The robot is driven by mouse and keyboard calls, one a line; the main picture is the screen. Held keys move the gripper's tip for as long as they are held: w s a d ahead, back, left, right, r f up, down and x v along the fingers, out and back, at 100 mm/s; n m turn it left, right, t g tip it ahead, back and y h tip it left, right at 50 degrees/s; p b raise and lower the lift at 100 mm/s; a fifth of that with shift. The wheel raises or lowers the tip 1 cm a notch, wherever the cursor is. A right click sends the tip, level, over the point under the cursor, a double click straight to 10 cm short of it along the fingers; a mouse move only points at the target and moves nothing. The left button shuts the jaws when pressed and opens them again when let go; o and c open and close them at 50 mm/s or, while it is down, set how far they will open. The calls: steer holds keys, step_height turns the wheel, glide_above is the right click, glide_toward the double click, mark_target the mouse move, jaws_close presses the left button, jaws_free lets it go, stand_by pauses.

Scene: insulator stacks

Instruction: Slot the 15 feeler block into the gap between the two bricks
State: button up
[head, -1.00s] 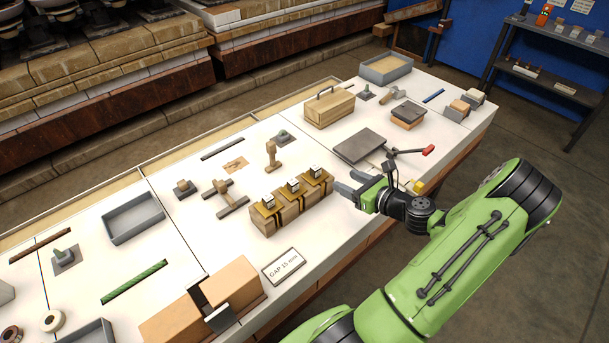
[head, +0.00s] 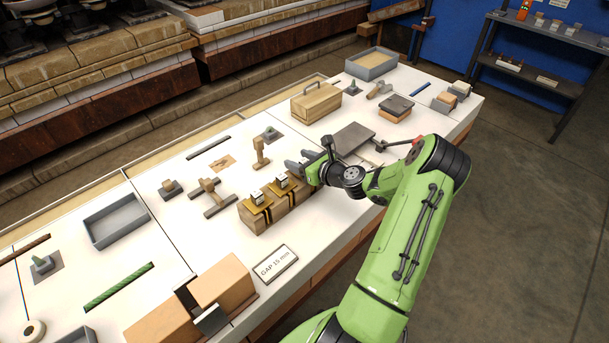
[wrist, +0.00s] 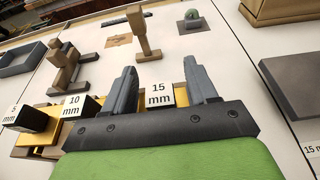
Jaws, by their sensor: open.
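The 15 mm feeler block (wrist: 160,93) shows in the wrist view between the two fingers of my gripper (wrist: 169,82), with space on both sides. My gripper is open. In the head view my gripper (head: 301,166) is at the right end of the wooden block holder (head: 262,223) and hides the 15 block. The 10 mm block (wrist: 76,107) and another block (wrist: 22,116) sit left of it in the holder. The two bricks, a near one (head: 165,325) and a farther one (head: 222,282), stand at the table's front with a narrow gap between them.
A "GAP 15 mm" sign (head: 275,263) lies between the bricks and the holder. A wooden stand (head: 260,153) and a wooden T-shaped piece (head: 211,197) are behind the holder. A grey tray (head: 116,217) is at left. A dark plate (head: 350,139) lies right of the holder.

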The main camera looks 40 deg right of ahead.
jaws_close()
